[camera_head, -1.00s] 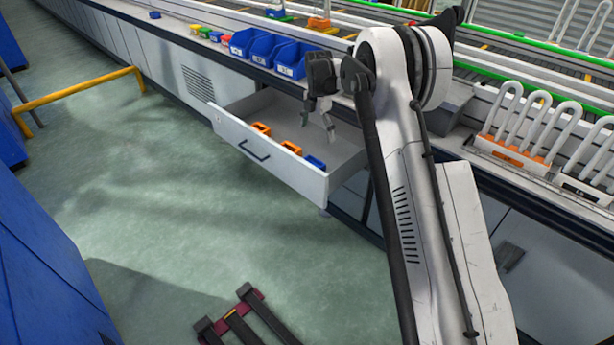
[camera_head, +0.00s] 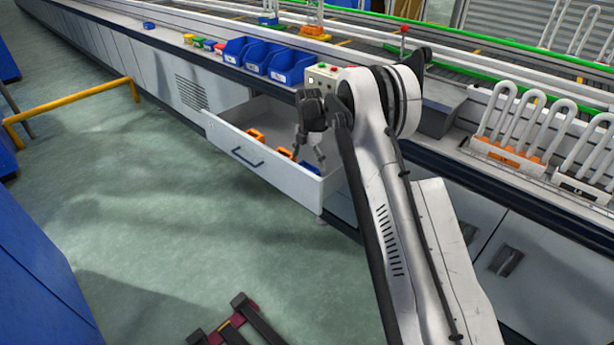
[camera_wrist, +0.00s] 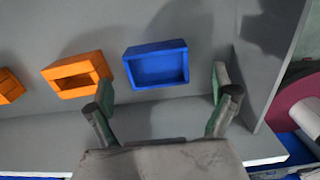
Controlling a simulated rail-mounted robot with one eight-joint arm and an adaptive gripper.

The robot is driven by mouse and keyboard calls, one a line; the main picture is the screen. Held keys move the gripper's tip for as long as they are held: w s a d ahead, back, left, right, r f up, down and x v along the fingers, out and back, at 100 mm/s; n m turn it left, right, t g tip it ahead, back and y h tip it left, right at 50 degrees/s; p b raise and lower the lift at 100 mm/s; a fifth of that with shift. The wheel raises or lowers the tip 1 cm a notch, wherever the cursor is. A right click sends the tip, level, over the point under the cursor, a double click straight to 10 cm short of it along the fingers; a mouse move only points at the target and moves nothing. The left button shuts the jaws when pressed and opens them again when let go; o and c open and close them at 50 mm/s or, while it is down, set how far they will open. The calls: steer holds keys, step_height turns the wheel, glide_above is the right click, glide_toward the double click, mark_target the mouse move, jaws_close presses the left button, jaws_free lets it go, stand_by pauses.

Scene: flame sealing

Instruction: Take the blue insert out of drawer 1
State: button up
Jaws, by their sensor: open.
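The open drawer (camera_head: 290,176) sticks out from the white cabinet front under the workbench. The blue insert (camera_head: 309,167) lies in it near the right end, partly hidden by the front wall. In the wrist view the blue insert (camera_wrist: 156,65) is a hollow rectangular block on the grey drawer floor. Two orange inserts (camera_wrist: 77,74) lie in a row to its left. My gripper (camera_head: 309,158) is inside or just over the drawer at its right end. In the wrist view my gripper (camera_wrist: 160,100) is open and empty, its fingers spread on either side below the blue insert, apart from it.
The drawer's side wall (camera_wrist: 272,60) stands close to the right finger. Blue bins (camera_head: 268,58) and a button box (camera_head: 322,76) stand on the bench above the drawer. A yellow rail (camera_head: 70,98) stands on the floor at left.

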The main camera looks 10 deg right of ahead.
mark_target(307, 168)
steer(key=f, duration=0.1)
steer(key=f+b, duration=0.1)
steer(key=f, duration=0.2)
steer(key=shift+w+a, duration=0.1)
steer(key=shift+a, duration=0.15)
steer(key=c, duration=1.4)
steer(key=shift+r, duration=0.1)
